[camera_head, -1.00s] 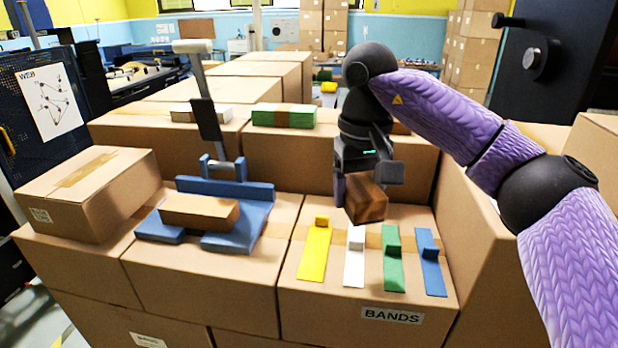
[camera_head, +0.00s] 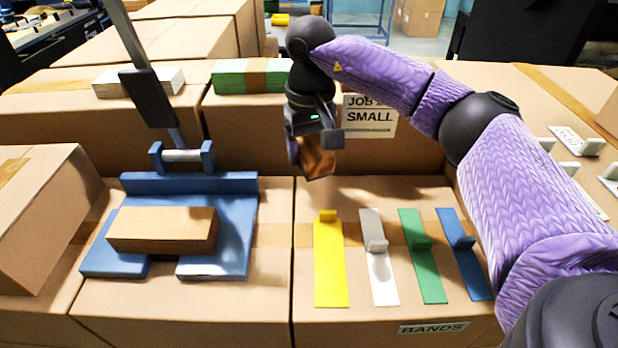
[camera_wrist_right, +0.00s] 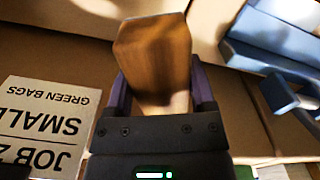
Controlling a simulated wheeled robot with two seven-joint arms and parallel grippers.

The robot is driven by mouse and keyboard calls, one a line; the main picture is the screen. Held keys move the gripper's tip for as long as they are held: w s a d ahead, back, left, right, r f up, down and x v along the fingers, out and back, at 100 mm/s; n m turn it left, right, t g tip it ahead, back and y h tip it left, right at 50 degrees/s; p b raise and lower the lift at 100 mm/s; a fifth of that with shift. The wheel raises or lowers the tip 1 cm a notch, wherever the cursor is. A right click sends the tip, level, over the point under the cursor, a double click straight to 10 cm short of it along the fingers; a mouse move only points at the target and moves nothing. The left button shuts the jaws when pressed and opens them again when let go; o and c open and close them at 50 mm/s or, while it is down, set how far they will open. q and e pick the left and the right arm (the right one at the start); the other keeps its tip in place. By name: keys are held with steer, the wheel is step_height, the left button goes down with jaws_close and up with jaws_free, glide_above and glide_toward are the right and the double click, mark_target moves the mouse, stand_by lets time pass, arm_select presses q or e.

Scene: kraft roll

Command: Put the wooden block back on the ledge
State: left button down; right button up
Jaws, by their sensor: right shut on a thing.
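The wooden block (camera_head: 319,160) is dark brown and held in my right gripper (camera_head: 313,146), in the air in front of the back row of boxes. In the right wrist view the block (camera_wrist_right: 153,62) sticks out between the two fingers (camera_wrist_right: 160,92), which are shut on it. It is clear of the box tops below. I cannot tell which surface is the ledge; the raised back row of boxes (camera_head: 220,125) stands behind the block. My left gripper is not in view.
A blue guillotine-like stand (camera_head: 235,215) with a raised lever holds a brown paper stack (camera_head: 163,230). Yellow (camera_head: 329,265), white (camera_head: 379,270), green (camera_head: 423,270) and blue (camera_head: 466,265) bands lie at front right. A job card (camera_head: 370,117) is behind the gripper. A green stack (camera_head: 240,76) lies at the back.

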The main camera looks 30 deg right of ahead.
mark_target(310, 142)
step_height(310, 142, down, 6)
steer(key=shift+f, duration=0.45)
steer(key=o, duration=1.3)
steer(key=shift+r, duration=0.2)
step_height(310, 142, up, 12)
steer(key=shift+r, duration=0.1)
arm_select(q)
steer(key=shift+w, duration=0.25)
